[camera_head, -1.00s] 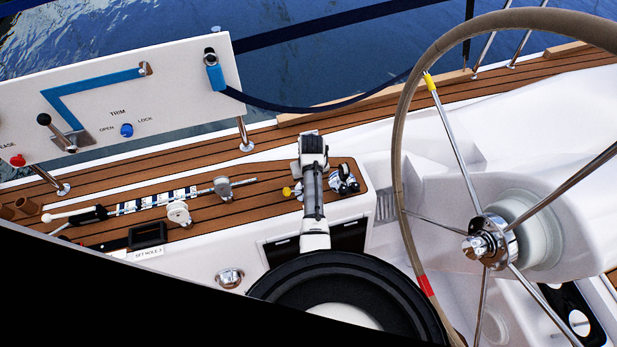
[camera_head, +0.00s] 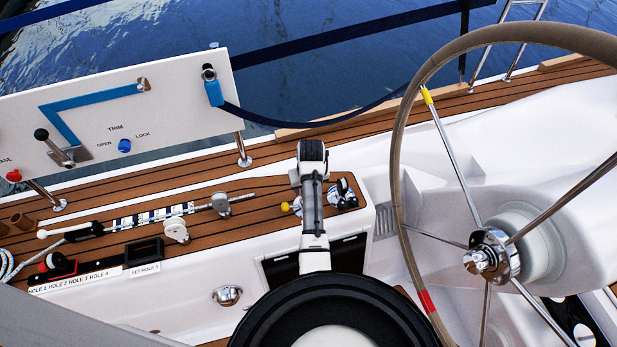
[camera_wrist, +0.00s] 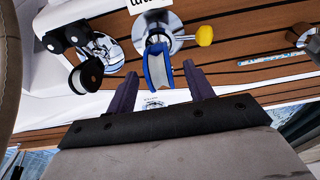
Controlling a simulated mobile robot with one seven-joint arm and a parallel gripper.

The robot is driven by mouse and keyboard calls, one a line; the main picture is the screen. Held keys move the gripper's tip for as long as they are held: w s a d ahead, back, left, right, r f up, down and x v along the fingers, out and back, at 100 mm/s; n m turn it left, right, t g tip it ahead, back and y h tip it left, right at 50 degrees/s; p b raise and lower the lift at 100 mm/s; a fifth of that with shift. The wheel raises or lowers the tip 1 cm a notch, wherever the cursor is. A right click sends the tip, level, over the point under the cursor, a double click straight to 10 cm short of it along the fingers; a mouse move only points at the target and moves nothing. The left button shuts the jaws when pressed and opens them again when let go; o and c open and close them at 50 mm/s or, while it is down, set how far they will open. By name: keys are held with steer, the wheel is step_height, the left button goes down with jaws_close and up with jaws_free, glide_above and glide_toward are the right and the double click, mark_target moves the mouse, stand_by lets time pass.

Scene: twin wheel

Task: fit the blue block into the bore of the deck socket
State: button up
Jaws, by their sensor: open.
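In the wrist view the blue block (camera_wrist: 156,68), with blue side cheeks around a pale centre, stands at the steel deck socket (camera_wrist: 172,30) with the yellow knob. My gripper (camera_wrist: 161,70) is open, with its two dark purple fingers pointing toward the block, one to each side of it in the picture. I see no finger contact. I cannot tell whether the block sits inside the bore, since it covers the socket's middle. In the head view my arm hides the block and most of the socket; its yellow knob (camera_head: 285,207) shows left of my arm.
A black block (camera_wrist: 88,73) on another steel fitting stands left in the wrist view. The steering wheel (camera_head: 424,300) stands right in the head view. A white TRIM panel (camera_head: 180,100) is at upper left. Winch handle, cleats and labelled hole strip (camera_head: 75,280) lie left on the deck.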

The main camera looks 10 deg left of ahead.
steer(key=r, duration=0.5)
steer(key=s+r+b, duration=0.1)
steer(key=r, duration=0.2)
steer(key=shift+d+r, duration=0.2)
steer(key=shift+d, duration=0.15)
